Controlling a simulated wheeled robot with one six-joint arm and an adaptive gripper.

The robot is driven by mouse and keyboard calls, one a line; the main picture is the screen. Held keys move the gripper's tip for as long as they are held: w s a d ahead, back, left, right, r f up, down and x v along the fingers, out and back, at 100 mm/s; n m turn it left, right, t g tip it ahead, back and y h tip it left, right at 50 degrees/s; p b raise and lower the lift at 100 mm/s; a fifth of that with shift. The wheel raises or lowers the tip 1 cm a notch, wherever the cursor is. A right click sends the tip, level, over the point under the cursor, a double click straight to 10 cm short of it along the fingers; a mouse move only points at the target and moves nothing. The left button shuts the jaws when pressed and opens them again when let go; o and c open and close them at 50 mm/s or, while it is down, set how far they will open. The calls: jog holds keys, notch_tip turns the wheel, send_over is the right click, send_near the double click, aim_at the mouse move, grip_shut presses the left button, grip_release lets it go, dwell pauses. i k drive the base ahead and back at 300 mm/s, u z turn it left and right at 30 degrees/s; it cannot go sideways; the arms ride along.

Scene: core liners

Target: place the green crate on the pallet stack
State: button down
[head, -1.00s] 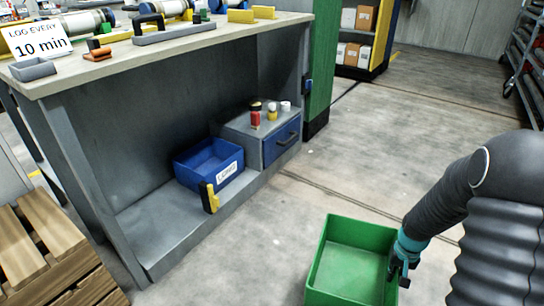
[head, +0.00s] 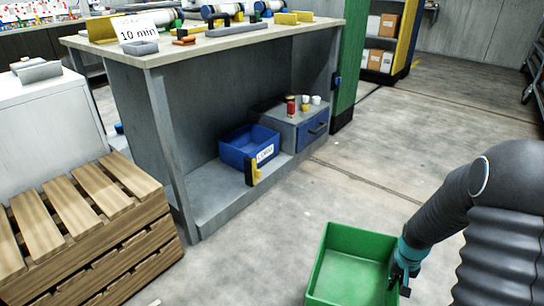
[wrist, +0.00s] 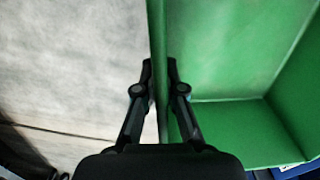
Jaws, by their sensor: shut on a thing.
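The green crate (head: 350,278) is an open, empty box at the lower middle of the head view, held out in front of me above the floor. My gripper (head: 403,275) is shut on its right wall. In the wrist view the two fingers of my gripper (wrist: 159,68) pinch the thin wall of the green crate (wrist: 225,45), with its inside to the right. The pallet stack (head: 95,235) is of brown slatted wood and stands at the lower left of the head view, apart from the crate. Its top slats look bare.
A workbench (head: 225,40) with tools on top stands behind, between the pallet stack and the back. Its lower shelf holds a blue bin (head: 245,150) and a drawer box (head: 310,129). A white cabinet (head: 45,115) stands behind the pallets.

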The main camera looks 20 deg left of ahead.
aim_at(67, 199)
jog(key=u, duration=1.4)
